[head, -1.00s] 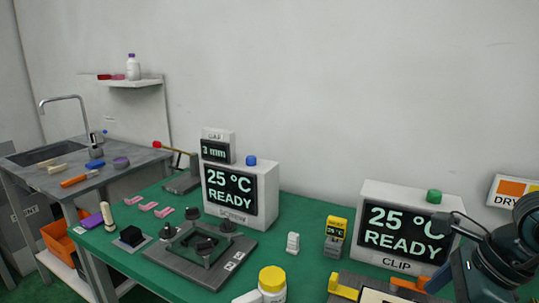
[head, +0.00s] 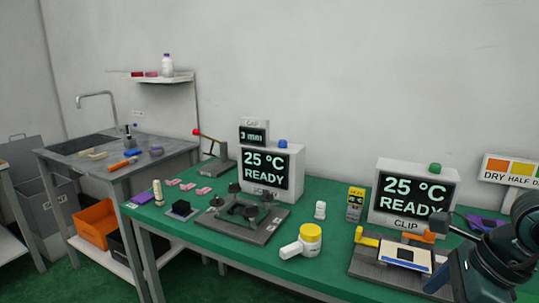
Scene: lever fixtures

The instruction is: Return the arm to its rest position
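One of my arms (head: 500,262), dark blue-grey, comes in at the right edge of the head view, over the right end of the green table. Its gripper is not clearly visible. My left gripper is out of view. A clip fixture (head: 363,268) with a pale plate (head: 405,255), a yellow block and an orange block lies just left of the arm. A lever with a red knob (head: 196,132) stands on a grey base at the table's back left.
A grey sink bench (head: 110,170) stands left, with an orange bin (head: 93,230) below.

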